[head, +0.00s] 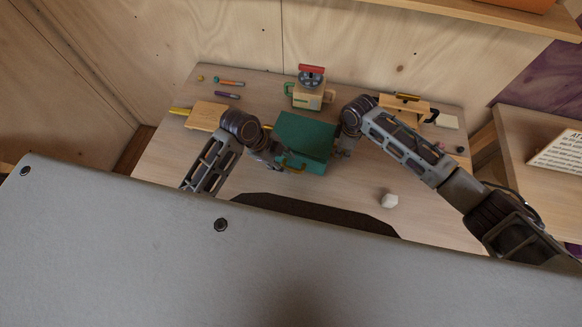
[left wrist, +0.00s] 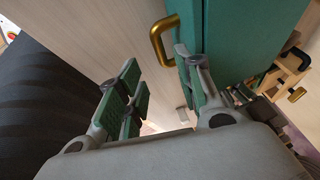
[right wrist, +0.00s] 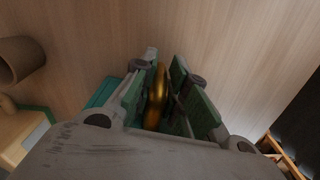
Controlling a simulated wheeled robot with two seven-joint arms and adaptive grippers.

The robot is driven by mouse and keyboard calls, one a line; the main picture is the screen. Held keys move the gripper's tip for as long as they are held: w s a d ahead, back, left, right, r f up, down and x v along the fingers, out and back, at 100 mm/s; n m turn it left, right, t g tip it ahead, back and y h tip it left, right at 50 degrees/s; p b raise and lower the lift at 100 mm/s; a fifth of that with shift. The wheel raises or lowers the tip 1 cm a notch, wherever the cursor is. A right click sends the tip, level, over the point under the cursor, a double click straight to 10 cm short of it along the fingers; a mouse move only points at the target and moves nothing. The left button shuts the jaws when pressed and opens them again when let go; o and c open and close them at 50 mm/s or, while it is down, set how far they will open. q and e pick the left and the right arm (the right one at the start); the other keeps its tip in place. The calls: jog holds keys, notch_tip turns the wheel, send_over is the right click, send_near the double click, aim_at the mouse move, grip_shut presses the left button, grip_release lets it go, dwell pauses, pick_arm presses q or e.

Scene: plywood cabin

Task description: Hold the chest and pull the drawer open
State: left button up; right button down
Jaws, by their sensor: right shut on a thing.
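A green chest (head: 306,135) stands upright on the wooden table, between my two arms. A brass handle (head: 292,165) shows on its near side, and a brass handle also shows in the left wrist view (left wrist: 157,44). My left gripper (head: 277,161) is at the chest's near left side. In the left wrist view its fingers are apart and empty, with the brass handle just beyond the right finger. My right gripper (head: 343,148) is at the chest's right side. In the right wrist view it is shut on a brass handle (right wrist: 157,95). The drawer's outline is hard to make out.
A tan mug-like object with a red top (head: 308,94) stands behind the chest. A wooden board (head: 205,116) and pens lie at left. A wooden box with a dark handle (head: 404,108) stands at right. A white block (head: 389,200) lies at front right, near a dark mat (head: 320,212).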

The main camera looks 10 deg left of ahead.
aim_at(293, 170)
pick_arm(q)
jog(key=shift+x, duration=3.25)
jog(key=shift+c, duration=0.2)
grip_shut()
